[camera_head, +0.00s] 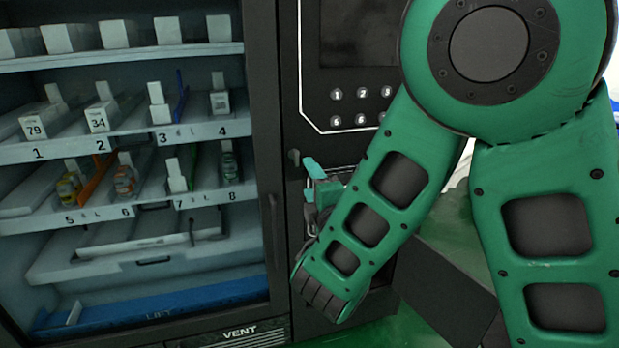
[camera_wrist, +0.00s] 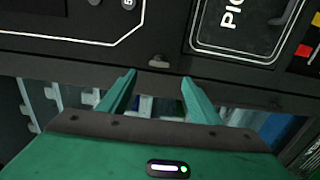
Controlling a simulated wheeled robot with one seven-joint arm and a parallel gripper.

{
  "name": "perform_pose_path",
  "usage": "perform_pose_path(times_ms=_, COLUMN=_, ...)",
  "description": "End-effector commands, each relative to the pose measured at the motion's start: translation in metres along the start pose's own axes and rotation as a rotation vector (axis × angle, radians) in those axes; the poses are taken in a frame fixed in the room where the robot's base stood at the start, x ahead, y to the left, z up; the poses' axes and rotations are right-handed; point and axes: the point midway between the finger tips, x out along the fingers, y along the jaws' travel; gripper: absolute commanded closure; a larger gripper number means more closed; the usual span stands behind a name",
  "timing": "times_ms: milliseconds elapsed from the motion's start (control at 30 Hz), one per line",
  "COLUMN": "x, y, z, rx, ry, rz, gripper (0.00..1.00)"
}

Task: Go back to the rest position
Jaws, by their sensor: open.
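My gripper (camera_head: 316,178) is beside the front panel of the black vending machine (camera_head: 283,130), below its keypad (camera_head: 360,106). In the head view my green arm hides much of that panel. In the wrist view my gripper (camera_wrist: 155,84) has two green fingers spread apart with a clear gap between them. Nothing is held between them. The fingers point toward the dark machine front, near a pickup panel (camera_wrist: 245,30) marked with letters starting "PIC".
Behind the glass, numbered shelves (camera_head: 130,142) carry several boxes and small bottles. A blue lift bar (camera_head: 150,308) lies at the bottom of the cabinet. A dark door handle (camera_head: 274,225) stands left of my gripper. Green floor (camera_head: 375,335) shows at the lower right.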

Motion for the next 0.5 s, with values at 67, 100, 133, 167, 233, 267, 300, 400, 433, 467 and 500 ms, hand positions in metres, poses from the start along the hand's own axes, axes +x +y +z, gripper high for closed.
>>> perform_pose_path(times_ms=67, x=0.001, y=0.001, z=0.016, rx=0.020, ry=-0.037, rz=-0.007, gripper=0.42)
perform_pose_path(times_ms=100, x=0.002, y=0.002, z=0.029, rx=0.040, ry=-0.068, rz=-0.014, gripper=0.42)
perform_pose_path(times_ms=133, x=0.002, y=0.002, z=0.042, rx=0.059, ry=-0.100, rz=-0.022, gripper=0.42)
perform_pose_path(times_ms=167, x=0.001, y=0.002, z=0.057, rx=0.080, ry=-0.135, rz=-0.030, gripper=0.42)
perform_pose_path(times_ms=233, x=-0.002, y=0.001, z=0.098, rx=0.146, ry=-0.237, rz=-0.055, gripper=0.42)
perform_pose_path(times_ms=267, x=-0.005, y=0.000, z=0.118, rx=0.179, ry=-0.286, rz=-0.067, gripper=0.42)
perform_pose_path(times_ms=300, x=-0.011, y=-0.002, z=0.144, rx=0.225, ry=-0.352, rz=-0.084, gripper=0.42)
perform_pose_path(times_ms=400, x=-0.031, y=-0.010, z=0.206, rx=0.347, ry=-0.521, rz=-0.127, gripper=0.42)
perform_pose_path(times_ms=433, x=-0.039, y=-0.013, z=0.224, rx=0.386, ry=-0.572, rz=-0.140, gripper=0.42)
perform_pose_path(times_ms=467, x=-0.049, y=-0.017, z=0.241, rx=0.425, ry=-0.624, rz=-0.155, gripper=0.42)
perform_pose_path(times_ms=500, x=-0.062, y=-0.022, z=0.263, rx=0.481, ry=-0.693, rz=-0.172, gripper=0.42)
